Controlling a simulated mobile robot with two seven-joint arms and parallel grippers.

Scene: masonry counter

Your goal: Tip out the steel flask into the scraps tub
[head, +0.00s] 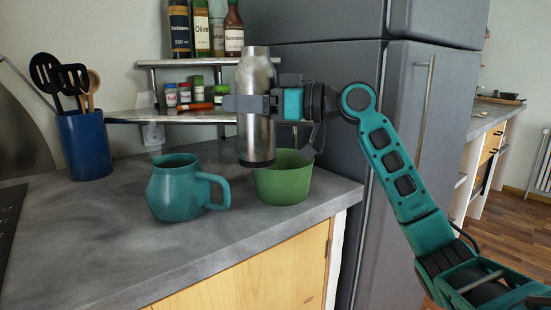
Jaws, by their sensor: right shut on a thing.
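The steel flask (257,133) is a brushed metal cylinder with a dark band at its lower end. It is close to upright, in the air above the counter. My right gripper (250,104) is shut on it around the upper half, coming in from the right. A green tub (283,183), the likely scraps tub, stands on the counter behind and just right of the flask's lower end. The flask hides part of its rim, and its inside is mostly out of sight. My left gripper is not in view.
A teal mug (180,187) stands on the counter (110,240) left of the tub. A blue utensil pot (84,145) is at the back left. A shelf (170,114) with spice jars and bottles is behind. A grey fridge (400,120) stands right.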

